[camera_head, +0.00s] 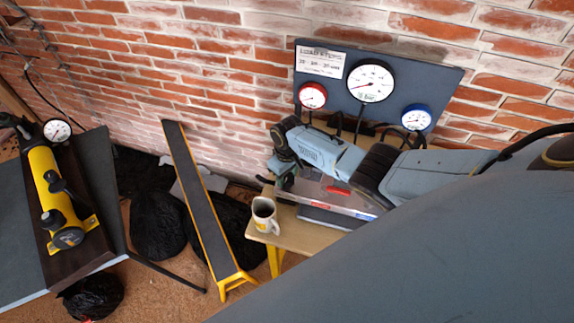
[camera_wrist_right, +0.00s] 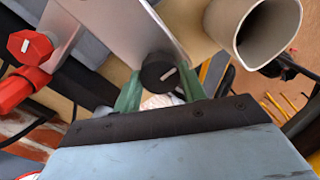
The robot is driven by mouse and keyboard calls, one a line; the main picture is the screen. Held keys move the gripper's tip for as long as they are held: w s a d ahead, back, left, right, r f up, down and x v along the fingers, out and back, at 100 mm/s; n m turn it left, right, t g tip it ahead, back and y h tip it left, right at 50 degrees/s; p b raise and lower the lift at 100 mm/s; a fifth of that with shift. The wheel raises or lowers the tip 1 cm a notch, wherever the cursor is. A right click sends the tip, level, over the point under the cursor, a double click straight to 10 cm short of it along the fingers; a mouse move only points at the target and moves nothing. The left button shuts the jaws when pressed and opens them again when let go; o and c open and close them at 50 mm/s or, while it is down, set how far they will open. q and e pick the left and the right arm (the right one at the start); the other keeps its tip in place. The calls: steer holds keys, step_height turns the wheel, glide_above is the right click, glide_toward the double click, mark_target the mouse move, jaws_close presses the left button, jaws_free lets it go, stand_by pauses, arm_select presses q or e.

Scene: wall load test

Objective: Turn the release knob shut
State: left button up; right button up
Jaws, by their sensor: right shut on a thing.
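The black release knob (camera_wrist_right: 160,73), with a white line across its face, sits at the edge of a pale metal plate (camera_wrist_right: 120,28) in the right wrist view. My right gripper (camera_wrist_right: 158,92) has its two green fingers around it, one on each side, and is shut on it. In the head view my right gripper (camera_head: 284,160) reaches in from the right over the wooden bench, below the gauges; the knob is hidden there. The white line is tilted. My left gripper does not show.
A mug (camera_head: 264,217) stands on the bench (camera_head: 300,236) close to my right gripper. A gauge panel (camera_head: 395,92) is behind, against the brick wall. Red fittings (camera_wrist_right: 28,60) sit left in the wrist view. A yellow pump (camera_head: 58,190) lies at far left.

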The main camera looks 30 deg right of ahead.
mark_target(287, 177)
steer(key=o, duration=1)
steer(key=shift+r, duration=0.6)
step_height(287, 177, up, 12)
steer(key=shift+r+p, duration=0.15)
steer(key=shift+p, duration=0.6)
